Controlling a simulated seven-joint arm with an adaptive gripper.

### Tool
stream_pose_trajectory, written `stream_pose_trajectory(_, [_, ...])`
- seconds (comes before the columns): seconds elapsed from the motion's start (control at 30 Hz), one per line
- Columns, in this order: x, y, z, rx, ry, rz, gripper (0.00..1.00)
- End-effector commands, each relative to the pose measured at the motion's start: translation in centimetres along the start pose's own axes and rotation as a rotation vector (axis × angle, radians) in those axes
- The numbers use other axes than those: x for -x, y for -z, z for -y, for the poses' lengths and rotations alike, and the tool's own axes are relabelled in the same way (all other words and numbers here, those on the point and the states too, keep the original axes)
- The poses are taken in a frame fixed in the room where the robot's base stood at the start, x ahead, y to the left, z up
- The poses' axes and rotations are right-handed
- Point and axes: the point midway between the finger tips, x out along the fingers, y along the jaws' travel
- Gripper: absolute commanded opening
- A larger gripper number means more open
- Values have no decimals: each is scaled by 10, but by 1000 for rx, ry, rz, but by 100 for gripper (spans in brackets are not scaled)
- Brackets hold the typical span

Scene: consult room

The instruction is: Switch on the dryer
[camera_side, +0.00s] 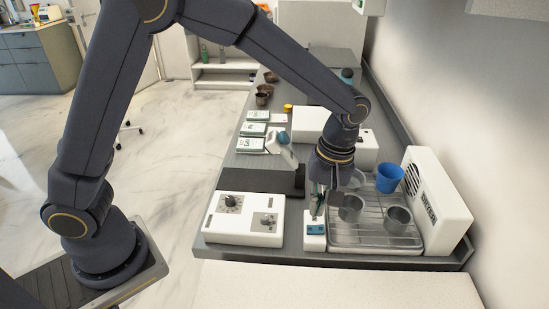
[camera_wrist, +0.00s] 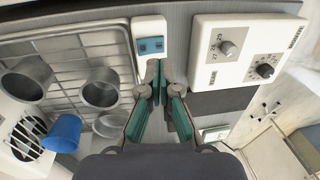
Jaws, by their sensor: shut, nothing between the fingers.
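The dryer (camera_side: 438,202) is a white unit with a round fan grille and dark lettering, standing at the right of a wire rack (camera_side: 345,236). A small white switch box with a blue rocker switch (camera_side: 316,229) stands at the rack's left edge. The switch also shows in the wrist view (camera_wrist: 151,46). My gripper (camera_side: 317,214) points down just above the switch box, its fingers shut and empty. In the wrist view my gripper (camera_wrist: 157,68) has its fingertips by the near end of the box. I cannot tell whether they touch it.
Metal cups (camera_side: 398,219) and a blue cup (camera_side: 390,178) stand on the rack close to my gripper. A white control box with knobs (camera_side: 244,218) stands left of the switch. Several small boxes (camera_side: 252,130) and brown cups (camera_side: 264,92) lie farther back.

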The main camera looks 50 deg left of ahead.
Motion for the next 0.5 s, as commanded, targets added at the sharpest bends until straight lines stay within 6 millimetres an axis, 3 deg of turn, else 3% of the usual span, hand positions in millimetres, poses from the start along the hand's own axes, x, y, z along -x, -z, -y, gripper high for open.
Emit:
stream_pose_trajectory(0.2, [50, 0, 12, 0, -4, -2, 0])
stream_pose_trajectory(0.5, [83, 0, 21, 1, 0, 0, 0])
